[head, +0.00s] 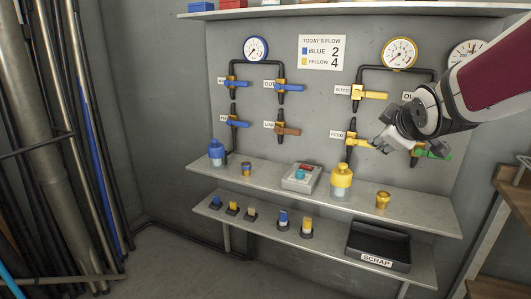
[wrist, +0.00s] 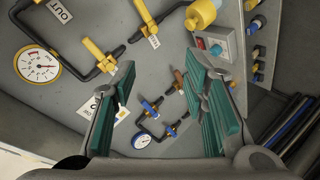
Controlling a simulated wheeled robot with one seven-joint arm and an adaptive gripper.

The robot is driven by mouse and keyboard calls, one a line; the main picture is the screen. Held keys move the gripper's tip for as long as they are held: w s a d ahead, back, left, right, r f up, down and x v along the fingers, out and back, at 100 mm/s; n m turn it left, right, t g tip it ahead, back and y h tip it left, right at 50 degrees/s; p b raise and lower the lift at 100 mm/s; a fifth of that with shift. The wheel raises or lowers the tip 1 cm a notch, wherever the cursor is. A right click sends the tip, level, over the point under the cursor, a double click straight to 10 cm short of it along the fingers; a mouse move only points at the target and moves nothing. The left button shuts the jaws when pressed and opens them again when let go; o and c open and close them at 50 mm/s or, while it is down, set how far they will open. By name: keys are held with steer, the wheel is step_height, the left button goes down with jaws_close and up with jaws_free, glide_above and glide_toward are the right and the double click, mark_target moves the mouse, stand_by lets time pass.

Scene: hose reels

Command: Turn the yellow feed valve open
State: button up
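The yellow feed valve (head: 358,142) is on the grey wall panel beside the FEED label (head: 337,134), below the yellow bleed valve (head: 375,95). Its handle lies roughly level, across the vertical pipe, pointing right. My gripper (head: 384,130) is just right of the handle's end in the head view; whether they touch is unclear. In the wrist view my gripper (wrist: 160,68) has its fingers wide apart with nothing between them. There the feed valve (wrist: 147,17) is at the top edge, beyond the fingertips and partly cut off; the bleed valve (wrist: 100,52) is to its left.
A green-handled valve (head: 435,154) is close behind my gripper. Below, a shelf holds a yellow bottle (head: 341,180), a brass cup (head: 383,200) and a button box (head: 301,178). A sign (head: 321,52) and gauge (head: 399,53) are above. Blue valves (head: 237,124) are left.

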steer(key=w+d+f+n+t+b, duration=0.25)
steer(key=w+d+f+b, duration=0.35)
steer(key=w, duration=0.3)
steer(key=n+t+y+b, duration=0.1)
steer(key=n+t+b, duration=0.3)
steer(key=n+b, duration=0.3)
glide_toward(362, 143)
steer(key=w+d+m+b, duration=0.1)
steer(key=w+d+b, duration=0.2)
steer(key=w, duration=0.5)
steer(key=shift+w, duration=0.15)
steer(key=shift+d+g, duration=0.15)
steer(key=shift+g, duration=0.1)
jaws_close()
